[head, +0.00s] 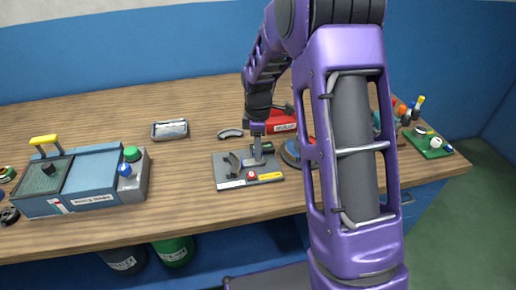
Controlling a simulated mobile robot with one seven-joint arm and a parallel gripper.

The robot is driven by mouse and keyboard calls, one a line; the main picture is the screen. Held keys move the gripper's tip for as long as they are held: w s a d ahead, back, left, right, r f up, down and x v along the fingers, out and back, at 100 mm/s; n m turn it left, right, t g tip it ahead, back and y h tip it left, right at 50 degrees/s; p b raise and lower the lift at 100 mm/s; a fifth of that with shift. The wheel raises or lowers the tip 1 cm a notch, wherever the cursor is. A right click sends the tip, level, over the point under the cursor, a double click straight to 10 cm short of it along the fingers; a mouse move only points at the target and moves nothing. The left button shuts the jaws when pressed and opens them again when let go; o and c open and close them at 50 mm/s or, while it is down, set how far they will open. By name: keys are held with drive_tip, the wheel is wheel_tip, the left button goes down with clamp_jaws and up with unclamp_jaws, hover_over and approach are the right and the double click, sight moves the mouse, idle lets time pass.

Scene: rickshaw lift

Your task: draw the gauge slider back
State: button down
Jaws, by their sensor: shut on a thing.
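The gauge device is a dark grey plate (222,171) on the wooden bench, left of my purple arm. A curved grey gauge piece (233,162) stands on its left part, and a red knob (251,175) sits near its front edge. The slider (258,151) looks like a small upright grey post at the back right of the plate. My gripper (257,135) points down and is shut on the top of the slider. The fingertips are small here and the grip itself is partly hidden.
Left stands a blue and grey box (95,178) with a yellow handle (45,140). A metal tray (170,129) and a grey curved piece (231,133) lie behind the plate. A red box (280,122) and a green board (433,148) are to the right. Bare wood lies left of the plate.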

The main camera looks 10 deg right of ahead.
idle(0.3)
drive_tip(key=shift+d, duration=2.1)
drive_tip(key=c, duration=0.6)
unclamp_jaws()
drive_tip(key=shift+r, duration=0.1)
wheel_tip(320, 180, up, 17)
drive_tip(key=shift+r+p, duration=0.15)
drive_tip(key=shift+p, duration=0.8)
